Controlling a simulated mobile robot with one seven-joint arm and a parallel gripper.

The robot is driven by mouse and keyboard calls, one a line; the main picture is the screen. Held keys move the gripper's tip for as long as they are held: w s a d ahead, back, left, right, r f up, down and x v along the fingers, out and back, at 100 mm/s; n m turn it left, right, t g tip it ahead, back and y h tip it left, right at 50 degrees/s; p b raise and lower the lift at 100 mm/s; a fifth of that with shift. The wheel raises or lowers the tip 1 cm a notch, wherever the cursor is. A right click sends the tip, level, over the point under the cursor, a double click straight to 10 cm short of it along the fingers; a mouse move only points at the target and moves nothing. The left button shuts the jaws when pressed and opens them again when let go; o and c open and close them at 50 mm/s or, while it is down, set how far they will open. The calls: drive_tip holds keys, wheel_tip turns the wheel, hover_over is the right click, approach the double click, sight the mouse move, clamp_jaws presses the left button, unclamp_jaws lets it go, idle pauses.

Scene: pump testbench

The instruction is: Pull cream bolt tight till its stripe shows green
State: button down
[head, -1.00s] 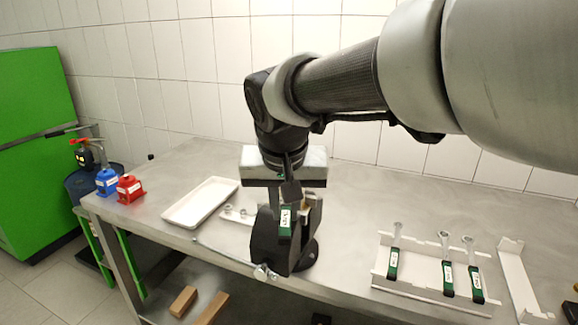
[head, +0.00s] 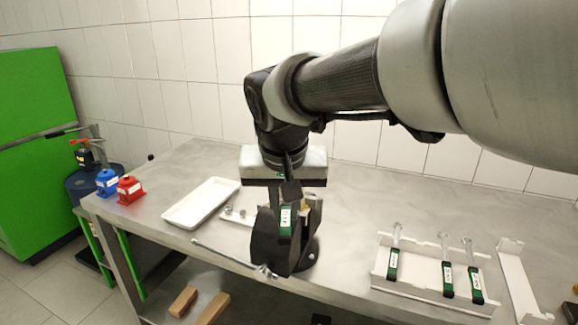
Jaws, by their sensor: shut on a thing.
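My gripper (head: 290,194) points down over the front of the bench and is shut on a green-handled wrench (head: 286,225) with a white label. The wrench stands in front of a dark, rounded pump body (head: 268,248). A small tan patch shows just right of my gripper; I cannot tell whether it is the cream bolt. The bolt's stripe and its colour cannot be made out. The wrench's working end is hidden by my gripper and the pump.
A rack (head: 425,285) with several green-handled wrenches stands at right. A white tray (head: 172,217) lies left of the pump, with small metal parts (head: 235,212) between. A metal rod (head: 225,254) crosses the front edge.

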drive_tip(key=shift+r+p, duration=1.45)
drive_tip(key=shift+r, duration=0.7)
drive_tip(key=shift+s, duration=0.15)
